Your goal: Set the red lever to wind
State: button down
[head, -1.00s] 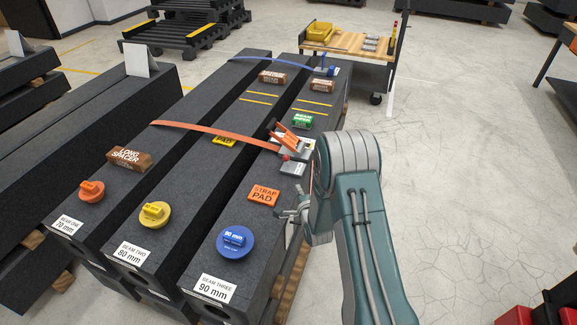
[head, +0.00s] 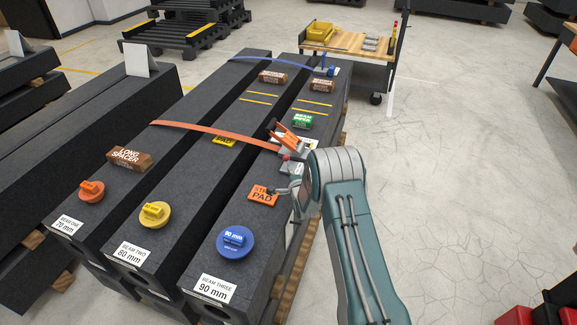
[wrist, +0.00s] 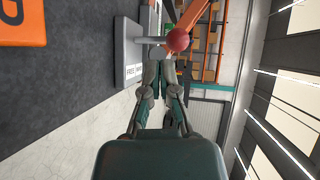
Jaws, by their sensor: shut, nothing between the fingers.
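The red lever has a round red knob (wrist: 179,40), seen in the wrist view just beyond and slightly right of my fingertips. In the head view the red knob (head: 286,158) is small, on a grey block at the right beam, beside the orange ratchet (head: 290,137). The grey lever base (wrist: 132,45) carries a label whose readable part says FREE. My gripper (wrist: 158,54) is shut and empty, its fingertips close to the knob; contact cannot be told.
An orange strap (head: 210,133) crosses the beams to the ratchet. A blue 90 mm disc (head: 235,242) is at the near end of beam three. A green block (head: 302,121) stands beyond the ratchet.

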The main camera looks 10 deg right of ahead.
aim_at(288, 160)
jog(key=shift+w+a+r, duration=0.1)
jog(key=shift+w+r, duration=0.05)
jog(key=shift+w, duration=0.65)
jog(key=shift+w+r, duration=0.1)
jog(key=shift+w, duration=0.7)
jog(key=shift+w+d+r+m+g, duration=0.2)
jog(key=shift+w+r+m+g, duration=0.15)
jog(key=shift+g, duration=0.15)
jog(key=shift+w+d+r+m+g+y, duration=0.3)
jog(key=shift+w+r+g, duration=0.15)
jog(key=shift+g, duration=0.35)
jog(key=shift+w+d+r, duration=0.15)
jog(key=shift+w+d, duration=0.2)
jog(key=shift+w, duration=0.25)
jog(key=shift+w+d+r, duration=0.1)
jog(key=shift+w+d, duration=0.2)
jog(key=shift+w, duration=0.25)
jog(key=shift+r, duration=0.1)
